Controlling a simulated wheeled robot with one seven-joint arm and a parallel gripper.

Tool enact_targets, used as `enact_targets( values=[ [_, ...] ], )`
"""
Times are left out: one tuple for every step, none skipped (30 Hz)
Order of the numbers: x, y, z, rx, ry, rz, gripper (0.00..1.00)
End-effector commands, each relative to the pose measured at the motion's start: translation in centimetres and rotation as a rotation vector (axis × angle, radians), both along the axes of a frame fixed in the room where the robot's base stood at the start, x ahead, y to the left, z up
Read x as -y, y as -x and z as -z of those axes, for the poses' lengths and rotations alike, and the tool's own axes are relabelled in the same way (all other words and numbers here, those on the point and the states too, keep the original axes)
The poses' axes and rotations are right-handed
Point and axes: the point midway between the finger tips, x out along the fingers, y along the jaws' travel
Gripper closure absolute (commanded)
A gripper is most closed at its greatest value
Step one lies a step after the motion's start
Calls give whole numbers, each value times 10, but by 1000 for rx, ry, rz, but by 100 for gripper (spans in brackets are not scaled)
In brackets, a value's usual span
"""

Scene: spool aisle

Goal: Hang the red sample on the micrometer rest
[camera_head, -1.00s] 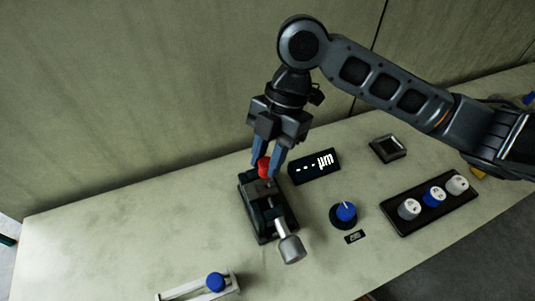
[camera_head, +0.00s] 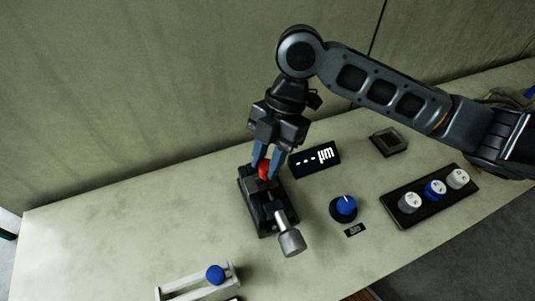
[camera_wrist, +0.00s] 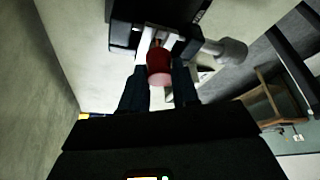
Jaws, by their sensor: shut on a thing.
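The red sample (camera_head: 264,168) is a small red cylinder between the blue-grey fingers of my gripper (camera_head: 267,168). It also shows in the wrist view (camera_wrist: 159,67), between the two dark fingers (camera_wrist: 160,85). My gripper is shut on it from above. The micrometer rest (camera_head: 262,210) is a dark block with a silver thimble (camera_head: 290,241) at its front end. The sample is at the rear end of the rest, at about its top. I cannot tell whether the sample touches the rest, as the fingers hide part of that spot.
A display (camera_head: 315,159) reading dashes and µm stands right of the rest. A blue knob (camera_head: 343,208), a black tray of blue and white caps (camera_head: 428,217) and a small square dish (camera_head: 388,142) lie further right. A pale rack with a blue cap (camera_head: 215,274) is at front left.

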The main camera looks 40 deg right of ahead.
Motion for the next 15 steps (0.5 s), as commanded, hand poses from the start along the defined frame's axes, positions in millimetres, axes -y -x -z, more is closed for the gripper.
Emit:
enact_targets(
  values=[
    [0, 0, 2, 0, 0, 1, 99],
    [0, 0, 3, 0, 0, 1, 99],
    [0, 0, 5, -1, 0, 2, 99],
    [0, 0, 6, -1, 0, 2, 99],
    [0, 0, 7, -1, 0, 2, 99],
    [0, 0, 8, -1, 0, 2, 99],
    [0, 0, 10, -1, 0, 2, 99],
    [0, 0, 11, 0, 0, 1, 99],
    [0, 0, 12, 0, 0, 1, 99],
    [0, 0, 13, 0, 0, 1, 99],
    [0, 0, 14, 0, 0, 1, 99],
    [0, 0, 15, 0, 0, 1, 99],
    [0, 0, 17, 0, 0, 1, 99],
    [0, 0, 18, 0, 0, 0, 99],
    [0, 0, 19, 0, -1, 0, 99]
  ],
)
